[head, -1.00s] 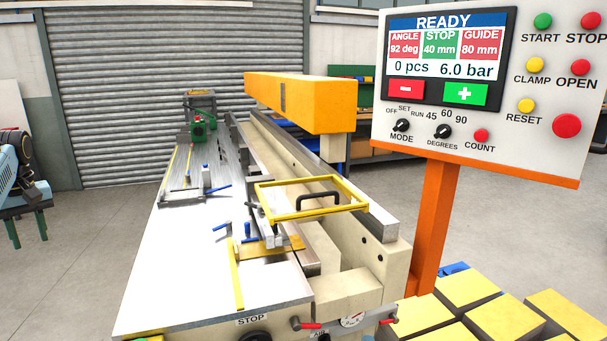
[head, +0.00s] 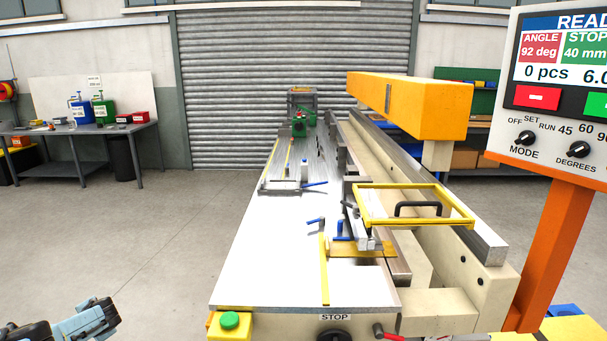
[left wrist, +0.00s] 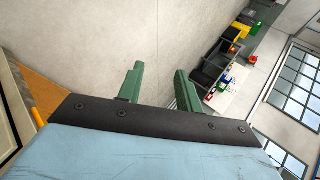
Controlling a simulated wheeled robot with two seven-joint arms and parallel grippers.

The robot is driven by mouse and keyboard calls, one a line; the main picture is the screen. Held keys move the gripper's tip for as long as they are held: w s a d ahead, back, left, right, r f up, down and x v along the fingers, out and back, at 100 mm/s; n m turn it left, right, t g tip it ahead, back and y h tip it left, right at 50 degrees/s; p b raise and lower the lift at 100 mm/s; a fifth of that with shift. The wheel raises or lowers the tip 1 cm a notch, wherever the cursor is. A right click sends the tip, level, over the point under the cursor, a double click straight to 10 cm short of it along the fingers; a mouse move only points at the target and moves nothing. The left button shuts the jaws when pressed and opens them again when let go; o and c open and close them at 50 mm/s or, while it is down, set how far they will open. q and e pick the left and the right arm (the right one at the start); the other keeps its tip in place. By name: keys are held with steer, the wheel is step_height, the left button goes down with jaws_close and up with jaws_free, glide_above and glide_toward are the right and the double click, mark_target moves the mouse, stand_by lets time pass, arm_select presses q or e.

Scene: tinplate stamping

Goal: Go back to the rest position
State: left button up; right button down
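My left gripper (left wrist: 160,68) shows in the left wrist view with its two green fingers apart and nothing between them. Beyond them are bare floor and wall. In the head view only a blue and black part of my left arm (head: 85,322) shows at the bottom left corner, clear of the machine, with its fingers out of sight. My right gripper is in neither view. The stamping machine (head: 268,250) stands in the middle, with a yellow guard frame (head: 362,208) and a brass-coloured plate (head: 345,250) on its right side.
A control panel (head: 540,130) on an orange post (head: 550,240) stands at the right, cut by the picture edge, reading 92 deg and 0 pcs. The floor (head: 150,220) left of the machine is open.

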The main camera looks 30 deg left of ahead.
arm_select(q)
steer(key=s+d+f+m+t+h, duration=0.1)
steer(key=s+f+m, duration=0.2)
steer(key=s, duration=0.3)
steer(key=s+d+f+m+t, duration=0.1)
steer(key=s+f+m, duration=0.25)
steer(key=s, duration=0.25)
steer(key=s+d+f+n+g+h, duration=0.1)
steer(key=s+d+f+h, duration=0.15)
steer(key=d+f, duration=0.75)
steer(key=s+d+f+n+h, duration=0.1)
steer(key=s+d+f+h, duration=0.15)
steer(key=d+f, duration=0.75)
steer(key=s+d+f+h, duration=0.1)
steer(key=d+f, duration=0.1)
steer(key=d, duration=1)
steer(key=s+d+f+n+h, duration=0.1)
steer(key=d+f, duration=0.1)
steer(key=d, duration=1.1)
steer(key=s+d+f+h, duration=0.1)
steer(key=d+f+h, duration=0.1)
steer(key=d, duration=1)
steer(key=shift+d+n, duration=0.15)
steer(key=shift+n, duration=0.2)
